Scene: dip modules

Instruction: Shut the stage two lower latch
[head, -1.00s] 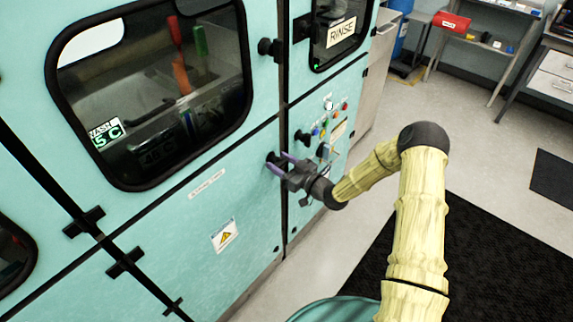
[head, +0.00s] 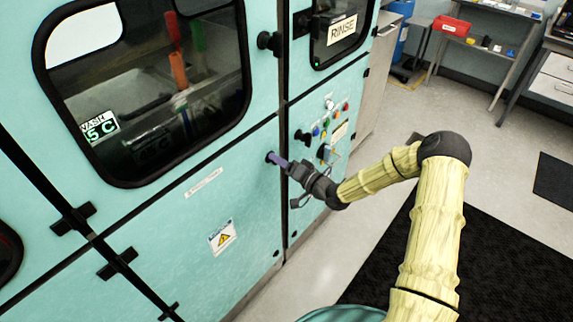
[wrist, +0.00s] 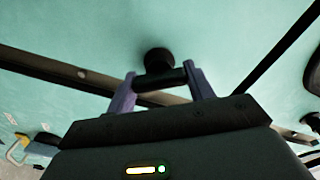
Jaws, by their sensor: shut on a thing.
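The lower latch (head: 269,157) is a small dark knob on the teal front of the wash cabinet, below the window and near the seam with the rinse cabinet. In the wrist view its round black base (wrist: 157,60) and a short black bar (wrist: 160,78) show between the fingers. My gripper (wrist: 160,80), with purple fingers, is shut on this bar, one finger at each end. In the head view my gripper (head: 277,159) reaches the latch from the right, and its fingers mostly hide the bar. Whether the bar lies across the seam is hard to tell.
An upper latch knob (head: 265,40) sits beside the wash window (head: 150,90).

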